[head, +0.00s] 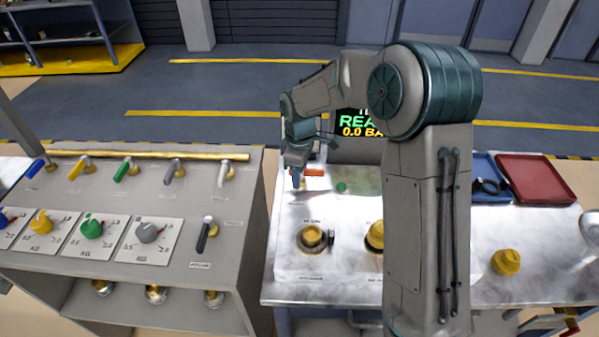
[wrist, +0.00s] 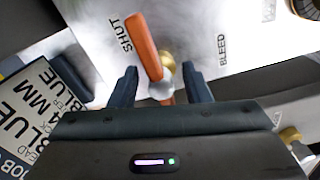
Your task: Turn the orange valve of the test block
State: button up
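The orange valve handle (wrist: 146,42) is a long lever on a brass stem (wrist: 167,66) with a silver part below it. In the wrist view it points up and slightly left, close to the printed word SHUT; the word BLEED is to its right. My gripper (wrist: 158,70) is open, with one dark finger on each side of the handle's lower part and the stem. Gaps show on both sides, so neither finger seems to touch it. In the head view the orange handle (head: 314,172) shows just right of my gripper (head: 297,178), whose fingers are hard to make out.
The test block's worktop (head: 290,270) carries brass fittings (head: 312,238) and a green button (head: 342,187). A screen behind (head: 360,122) reads 0.0 BA, partly hidden by my arm. Blue and red trays (head: 536,180) lie at the right. A panel of dials and levers (head: 130,210) stands left.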

notch_tip(320, 180, up, 14)
jog(key=shift+b, duration=0.4)
dwell(0.3)
jog(key=shift+f, duration=0.1)
